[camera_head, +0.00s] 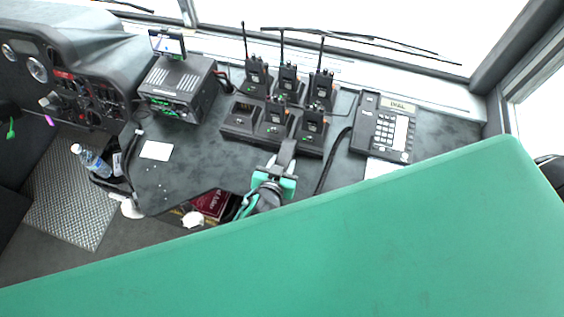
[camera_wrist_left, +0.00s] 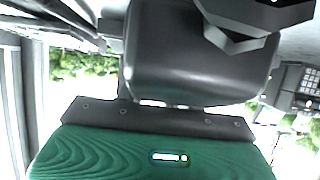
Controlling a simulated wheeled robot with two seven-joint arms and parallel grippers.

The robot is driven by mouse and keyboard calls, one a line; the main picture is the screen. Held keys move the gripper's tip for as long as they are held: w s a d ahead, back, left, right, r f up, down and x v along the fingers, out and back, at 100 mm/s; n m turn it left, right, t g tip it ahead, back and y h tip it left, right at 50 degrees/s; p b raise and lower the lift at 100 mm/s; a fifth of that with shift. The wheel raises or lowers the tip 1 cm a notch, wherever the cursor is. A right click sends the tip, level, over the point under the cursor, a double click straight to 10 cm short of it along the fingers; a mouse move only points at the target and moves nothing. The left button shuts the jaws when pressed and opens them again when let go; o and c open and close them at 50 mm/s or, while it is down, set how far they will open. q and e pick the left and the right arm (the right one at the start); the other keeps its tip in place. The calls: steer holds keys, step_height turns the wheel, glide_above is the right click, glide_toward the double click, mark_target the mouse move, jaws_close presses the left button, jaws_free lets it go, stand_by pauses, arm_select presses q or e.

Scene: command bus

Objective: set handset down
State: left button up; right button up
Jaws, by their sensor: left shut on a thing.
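My left gripper (camera_head: 276,180), with green-teal parts, is above the front edge of the dark desk. Much of the handset is hidden by the gripper. The desk phone (camera_head: 388,132) stands to the right, apart from the handset, with its keypad and label facing up. A black cord (camera_head: 330,165) runs on the desk between the phone and the gripper. The phone also shows at the right edge of the left wrist view (camera_wrist_left: 297,86). My right gripper is not in view.
A charger rack (camera_head: 240,127) with several handheld radios stands just behind the gripper. A radio unit (camera_head: 176,88) and a white card (camera_head: 155,150) are to the left. A dark red book (camera_head: 212,203) lies low near the front. A broad green surface covers the foreground.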

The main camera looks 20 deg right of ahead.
arm_select(q)
steer(key=shift+f, duration=0.1)
steer(key=shift+f, duration=0.25)
steer(key=o, duration=0.9)
steer(key=shift+o, duration=0.9)
steer(key=shift+r, duration=0.15)
steer(key=shift+r, duration=0.2)
steer(key=b+v, duration=0.2)
steer(key=v, duration=0.8)
steer(key=shift+s+a, duration=0.15)
steer(key=shift+s, duration=0.05)
steer(key=shift+v, duration=0.8)
steer(key=shift+w+r, duration=0.1)
steer(key=shift+r, duration=0.05)
